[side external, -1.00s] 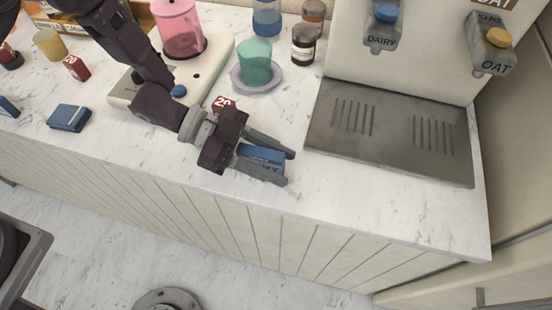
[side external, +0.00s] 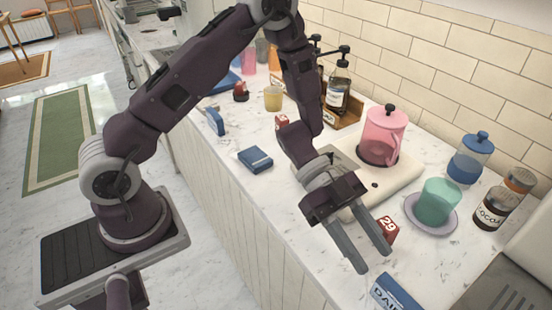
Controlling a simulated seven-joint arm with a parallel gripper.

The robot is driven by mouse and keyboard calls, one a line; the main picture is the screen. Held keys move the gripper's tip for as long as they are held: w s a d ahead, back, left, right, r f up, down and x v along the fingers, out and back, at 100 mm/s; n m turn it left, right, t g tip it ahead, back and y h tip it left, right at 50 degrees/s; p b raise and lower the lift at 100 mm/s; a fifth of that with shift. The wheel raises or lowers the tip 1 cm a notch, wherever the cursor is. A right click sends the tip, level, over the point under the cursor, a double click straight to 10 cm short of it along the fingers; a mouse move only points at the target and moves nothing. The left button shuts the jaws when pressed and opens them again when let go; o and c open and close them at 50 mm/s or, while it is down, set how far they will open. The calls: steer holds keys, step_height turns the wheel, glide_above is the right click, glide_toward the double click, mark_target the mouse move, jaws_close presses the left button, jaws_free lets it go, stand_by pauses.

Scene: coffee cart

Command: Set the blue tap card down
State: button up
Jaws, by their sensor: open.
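The blue tap card (side external: 398,291), with white lettering that starts "DAI", lies on the marble counter near its front edge. The bottom of the frame cuts off part of it. My gripper (side external: 375,262) is open and empty, its two fingers pointing toward the card. The fingertips are just short of the card in the side external view, with a gap showing between them and it. I cannot tell how high the fingertips are above the counter.
A red number block (side external: 387,230) stands beside my gripper's fingers. Behind are a teal cup (side external: 438,199) on a saucer (side external: 452,224), a pink pitcher (side external: 381,138) and jars. A blue box (side external: 255,159) lies left. A grey drip tray (side external: 512,290) is at lower right.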

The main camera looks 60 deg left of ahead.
steer(key=w+a+r+n+t+y, duration=0.4)
steer(key=w+a+r+t+y, duration=0.2)
steer(key=w+a+r+t, duration=0.3)
steer(key=s+a+r+n+t+y, duration=0.1)
steer(key=s+a+r+n+y, duration=0.2)
steer(key=a+r+n+y, duration=0.65)
steer(key=s+a+n+g+h, duration=0.2)
steer(key=s+a+n+g, duration=0.1)
steer(key=s, duration=1.9)
steer(key=shift+s+f+n+g, duration=0.25)
steer(key=shift+f+n+g, duration=0.2)
steer(key=shift+n+g, duration=0.3)
